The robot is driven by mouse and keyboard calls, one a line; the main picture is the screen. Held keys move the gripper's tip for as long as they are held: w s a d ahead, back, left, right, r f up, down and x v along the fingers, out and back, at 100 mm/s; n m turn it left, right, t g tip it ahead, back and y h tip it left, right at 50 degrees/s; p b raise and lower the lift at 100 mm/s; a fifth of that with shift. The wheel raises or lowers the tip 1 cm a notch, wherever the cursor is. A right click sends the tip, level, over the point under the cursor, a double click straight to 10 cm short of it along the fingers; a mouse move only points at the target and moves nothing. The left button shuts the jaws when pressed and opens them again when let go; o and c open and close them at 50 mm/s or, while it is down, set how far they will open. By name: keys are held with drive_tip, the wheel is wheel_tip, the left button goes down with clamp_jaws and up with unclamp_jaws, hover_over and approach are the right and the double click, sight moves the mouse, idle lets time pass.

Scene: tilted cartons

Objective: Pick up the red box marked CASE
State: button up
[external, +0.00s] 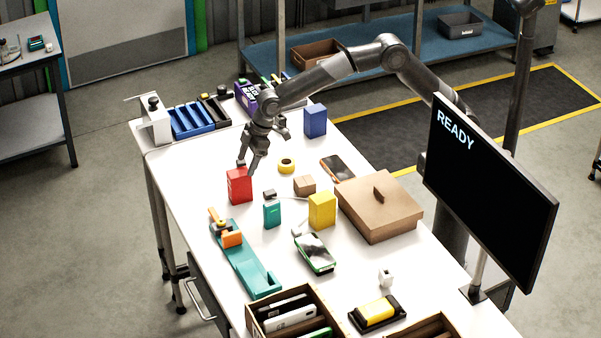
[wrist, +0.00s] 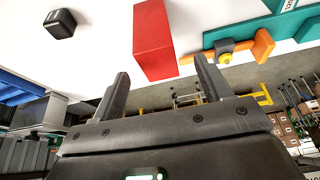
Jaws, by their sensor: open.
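The red box (external: 239,186) stands upright on the white table near its left edge in the external view. No CASE lettering is legible on it. My gripper (external: 249,166) is just above and behind the top of the red box, fingers pointing down. In the wrist view the red box (wrist: 153,40) lies ahead of the open fingers (wrist: 162,75), its near end about level with the fingertips and between them sideways. The gripper is empty. I cannot tell whether a finger touches the box.
A teal tray with an orange clamp (external: 232,240) lies in front of the red box. A teal box (external: 271,213), yellow box (external: 322,209) and yellow tape roll (external: 287,166) stand to its right. A blue box (external: 315,120) stands behind. A cardboard carton (external: 381,212) lies further right.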

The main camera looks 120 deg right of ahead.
sight(238, 180)
drive_tip(key=x, duration=0.8)
drive_tip(key=shift+w+d, duration=0.25)
drive_tip(key=shift+w, duration=0.05)
drive_tip(key=c, duration=1.2)
drive_tip(key=shift+r, duration=0.15)
drive_tip(key=shift+c, duration=0.2)
